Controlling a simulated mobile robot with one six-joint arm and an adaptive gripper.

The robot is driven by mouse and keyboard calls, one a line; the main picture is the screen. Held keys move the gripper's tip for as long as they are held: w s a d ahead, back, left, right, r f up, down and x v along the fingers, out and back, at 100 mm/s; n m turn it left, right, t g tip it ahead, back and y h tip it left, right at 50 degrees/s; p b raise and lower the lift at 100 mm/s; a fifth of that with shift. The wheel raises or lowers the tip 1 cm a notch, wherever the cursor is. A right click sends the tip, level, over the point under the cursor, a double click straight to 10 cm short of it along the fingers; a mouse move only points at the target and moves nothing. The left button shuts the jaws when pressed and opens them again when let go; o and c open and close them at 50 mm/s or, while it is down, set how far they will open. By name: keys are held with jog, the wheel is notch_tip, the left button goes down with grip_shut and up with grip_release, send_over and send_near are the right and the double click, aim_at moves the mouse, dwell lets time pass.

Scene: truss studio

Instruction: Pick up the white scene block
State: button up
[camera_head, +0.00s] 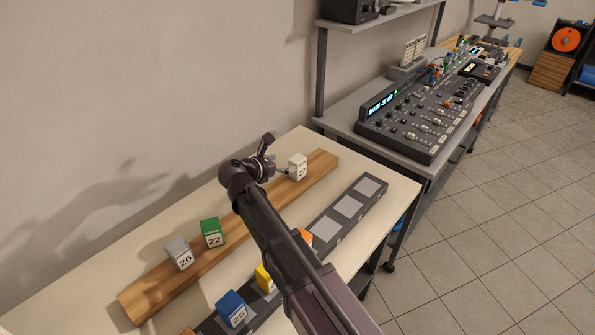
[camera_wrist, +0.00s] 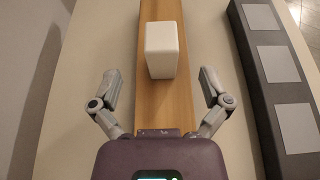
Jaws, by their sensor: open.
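The white block (camera_head: 297,167), marked 27, stands upright near the right end of the wooden rail (camera_head: 158,289) on the table. In the wrist view the white block (camera_wrist: 162,52) stands on the wooden rail (camera_wrist: 178,105), ahead of and between the two fingers. My gripper (camera_wrist: 160,85) is open and empty, its fingertips apart on either side of the rail. In the head view my gripper (camera_head: 279,160) is just left of the white block. The arm hides part of the rail and the dark strip there.
A green block (camera_head: 212,233) marked 22 and a grey block (camera_head: 179,254) marked 26 stand farther left on the rail. A dark strip (camera_head: 369,186) with pale squares runs alongside, holding blue (camera_head: 232,309), yellow (camera_head: 264,278) and orange (camera_head: 305,236) blocks. A mixing console (camera_head: 424,117) stands beyond.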

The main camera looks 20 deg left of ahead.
aim_at(292, 162)
jog(key=shift+x, duration=1.15)
jog(key=shift+b, duration=0.3)
jog(key=b+x, duration=0.1)
jog(key=x, duration=0.2)
jog(key=shift+w+d+f+b, duration=0.1)
jog(key=shift+d+f+b, duration=0.05)
jog(key=shift+f+b, duration=0.2)
jog(key=shift+x, duration=0.85)
jog(key=shift+r, duration=0.1)
jog(key=c, duration=1.3)
